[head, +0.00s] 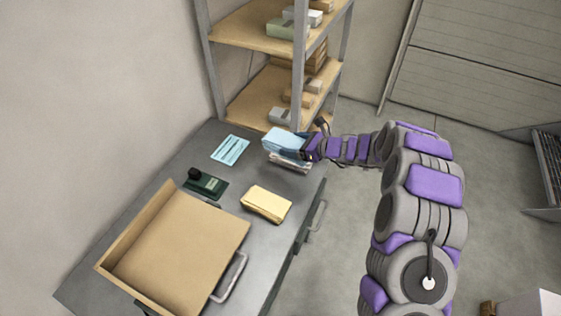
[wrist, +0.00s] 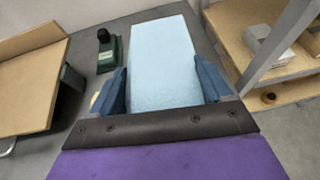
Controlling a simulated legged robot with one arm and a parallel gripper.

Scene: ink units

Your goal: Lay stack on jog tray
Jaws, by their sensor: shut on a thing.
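My gripper (head: 306,148) is shut on a light blue stack (head: 282,140), a thick rectangular block, above the far right part of the grey bench. In the wrist view the stack (wrist: 163,55) lies between the two dark blue fingers of my gripper (wrist: 164,86) and reaches forward from them. The tan jog tray (head: 175,250) stands at the near left of the bench, apart from the stack. The tray (wrist: 30,85) also shows at the left of the wrist view.
A yellow stack (head: 266,203) and a green device with a black knob (head: 205,184) sit between tray and gripper. Light blue printed sheets (head: 230,150) lie behind them. A pale stack (head: 290,163) is below my gripper. A loaded shelf rack (head: 262,106) stands behind.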

